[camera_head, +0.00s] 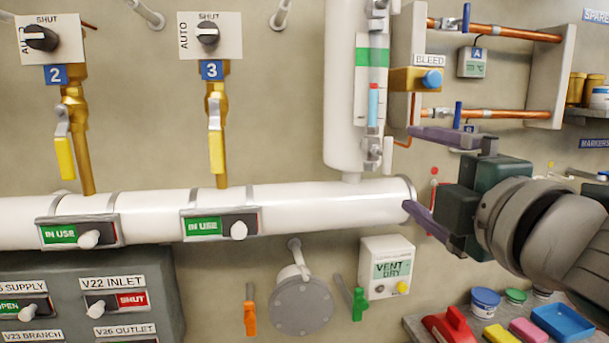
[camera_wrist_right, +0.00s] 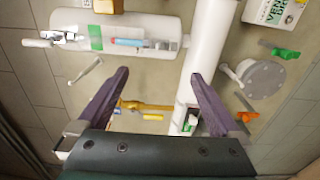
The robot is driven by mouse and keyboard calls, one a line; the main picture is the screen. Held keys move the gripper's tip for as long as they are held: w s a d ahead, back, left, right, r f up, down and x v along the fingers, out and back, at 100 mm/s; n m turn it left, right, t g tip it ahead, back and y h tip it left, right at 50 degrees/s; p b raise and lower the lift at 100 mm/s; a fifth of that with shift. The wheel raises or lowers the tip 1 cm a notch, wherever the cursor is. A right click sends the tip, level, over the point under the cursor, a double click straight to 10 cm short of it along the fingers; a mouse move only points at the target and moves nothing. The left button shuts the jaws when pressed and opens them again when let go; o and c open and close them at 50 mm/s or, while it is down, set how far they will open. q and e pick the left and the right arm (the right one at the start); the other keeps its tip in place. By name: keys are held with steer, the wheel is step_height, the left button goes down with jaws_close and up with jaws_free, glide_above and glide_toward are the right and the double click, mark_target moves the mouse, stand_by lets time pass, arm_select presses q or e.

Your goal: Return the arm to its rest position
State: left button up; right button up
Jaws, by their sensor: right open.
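My right gripper (camera_head: 418,172) reaches in from the right in the head view, in front of the wall and near the right end of the white pipe (camera_head: 330,208). Its two purple fingers are spread wide with nothing between them. In the right wrist view the gripper (camera_wrist_right: 160,76) is also open, with the pipe and the white cylinder (camera_wrist_right: 160,32) beyond the fingers. The lower finger overlaps the pipe end in the head view; I cannot tell the gap in depth. My left gripper is not in view.
A vent box (camera_head: 386,268) reading "VENT DRY" is below the pipe. Copper pipes (camera_head: 495,114) and a bleed valve (camera_head: 415,80) are above my right gripper. A shelf (camera_head: 415,328) at lower right holds a red container (camera_head: 452,326) and a blue tray (camera_head: 562,322).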

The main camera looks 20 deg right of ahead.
stand_by(0.4)
steer(key=s+a+f+m+g+y+p, duration=0.1)
steer(key=s+a+f+m+g+p, duration=0.2)
steer(key=s, duration=0.4)
steer(key=s+a+f+m+g+y+p, duration=0.1)
steer(key=s+a+f+m+g+p, duration=0.2)
steer(key=s+m+g, duration=0.3)
steer(key=s+a+f+m+g+y+p, duration=0.2)
steer(key=s+a+f+m+g+p, duration=0.1)
steer(key=s, duration=0.6)
steer(key=shift+s+a+f+m+g, duration=0.25)
steer(key=shift+a+f+m+g, duration=0.5)
steer(key=shift+f+g, duration=0.25)
